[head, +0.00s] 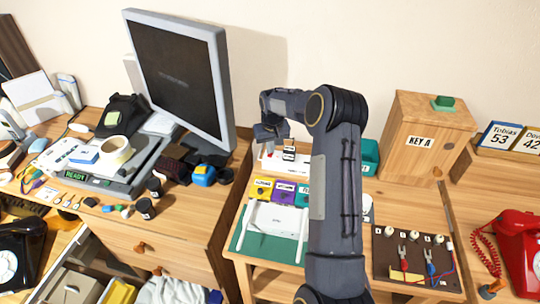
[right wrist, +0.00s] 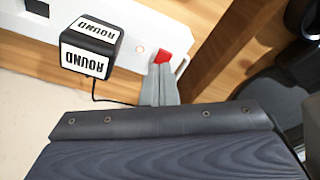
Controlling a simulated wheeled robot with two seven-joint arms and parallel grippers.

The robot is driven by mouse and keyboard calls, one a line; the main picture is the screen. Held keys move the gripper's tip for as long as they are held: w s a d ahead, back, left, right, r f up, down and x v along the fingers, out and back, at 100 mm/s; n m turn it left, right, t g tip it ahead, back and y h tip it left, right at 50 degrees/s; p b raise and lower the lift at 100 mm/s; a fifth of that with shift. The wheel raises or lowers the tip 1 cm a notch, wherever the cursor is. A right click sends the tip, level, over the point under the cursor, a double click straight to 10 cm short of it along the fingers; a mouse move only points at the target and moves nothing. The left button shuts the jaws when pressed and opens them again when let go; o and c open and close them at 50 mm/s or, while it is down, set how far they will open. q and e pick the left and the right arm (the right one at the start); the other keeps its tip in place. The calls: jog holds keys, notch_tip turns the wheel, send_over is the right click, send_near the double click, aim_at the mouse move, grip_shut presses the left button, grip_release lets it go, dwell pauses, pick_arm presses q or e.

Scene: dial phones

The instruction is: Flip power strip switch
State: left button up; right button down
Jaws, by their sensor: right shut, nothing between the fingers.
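The white power strip (right wrist: 125,50) crosses the upper part of the right wrist view, with its red switch (right wrist: 162,57) near one end. In the head view the strip (head: 272,165) lies at the back of the right-hand desk, partly hidden by my arm. My right gripper (right wrist: 158,72) is shut and empty, its tips at the red switch, seemingly touching or just over it. Its tips are hard to make out in the head view (head: 270,145). Which way the switch is tilted cannot be told. My left gripper is not in view.
A black plug (right wrist: 88,45) labelled ROUND sits in the strip close to the fingers, its cord running below. A wooden KEY A box (head: 420,140) and a teal container (head: 370,158) stand right of my arm. A white tray-like item (head: 272,220) lies in front.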

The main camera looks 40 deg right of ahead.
jog(key=shift+r+p, duration=2.1)
jog(key=shift+r, duration=1.3)
jog(key=s+a+r+n+t+y, duration=0.1)
jog(key=s+a+r+t+y, duration=0.1)
jog(key=s+a+r, duration=1.3)
jog(key=s+a+f+t+y, duration=0.1)
jog(key=s+a, duration=0.5)
jog(key=s, duration=0.3)
jog(key=s+a+f+n+t+y, duration=0.1)
jog(key=s+a, duration=0.5)
jog(key=s, duration=0.3)
jog(key=shift+n, duration=0.3)
